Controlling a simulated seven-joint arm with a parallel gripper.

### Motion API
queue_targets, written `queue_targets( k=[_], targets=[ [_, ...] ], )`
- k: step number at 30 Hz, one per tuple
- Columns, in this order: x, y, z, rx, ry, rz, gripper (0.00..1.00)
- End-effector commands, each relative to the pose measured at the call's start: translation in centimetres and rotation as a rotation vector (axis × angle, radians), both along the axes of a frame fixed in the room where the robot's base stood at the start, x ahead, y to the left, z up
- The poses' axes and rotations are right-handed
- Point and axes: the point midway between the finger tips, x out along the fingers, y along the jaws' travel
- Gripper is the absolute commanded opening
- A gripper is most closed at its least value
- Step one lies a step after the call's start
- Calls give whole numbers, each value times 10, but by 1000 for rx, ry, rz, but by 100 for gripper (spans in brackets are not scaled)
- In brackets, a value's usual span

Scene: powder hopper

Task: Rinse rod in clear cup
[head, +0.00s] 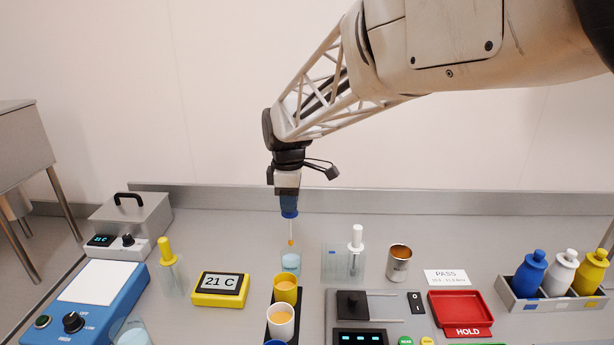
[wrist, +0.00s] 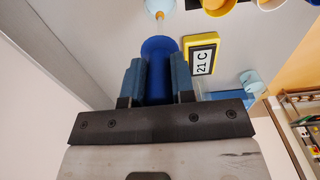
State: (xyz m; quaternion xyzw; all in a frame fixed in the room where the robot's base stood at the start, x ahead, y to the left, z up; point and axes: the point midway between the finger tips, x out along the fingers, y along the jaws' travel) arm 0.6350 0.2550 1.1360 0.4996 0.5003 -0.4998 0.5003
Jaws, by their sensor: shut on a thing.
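My gripper (head: 288,204) points down and is shut on the blue handle of a rod (head: 289,214). The thin pale shaft hangs upright, with an orange tip. The clear cup (head: 291,263), with pale blue liquid, stands below the rod on the bench. In the head view the tip shows just above the cup's rim, apart from it. In the wrist view the blue handle (wrist: 160,62) sits between the two fingers, and the clear cup (wrist: 160,8) shows at the top edge beyond the shaft.
Yellow (head: 285,289) and white (head: 281,322) cups stand in a dark rack in front of the clear cup. A yellow thermometer (head: 220,287) is left. Clear holders with yellow-topped (head: 165,250) and white-topped (head: 357,238) rods flank it. A metal cup (head: 399,264) stands right.

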Motion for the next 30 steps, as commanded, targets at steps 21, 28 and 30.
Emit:
queue_targets(
  k=[21, 28, 30],
  targets=[
    [0, 0, -11, 0, 1, 0, 7],
    [-1, 0, -29, -1, 2, 0, 7],
    [0, 0, -36, -1, 1, 0, 7]
  ],
)
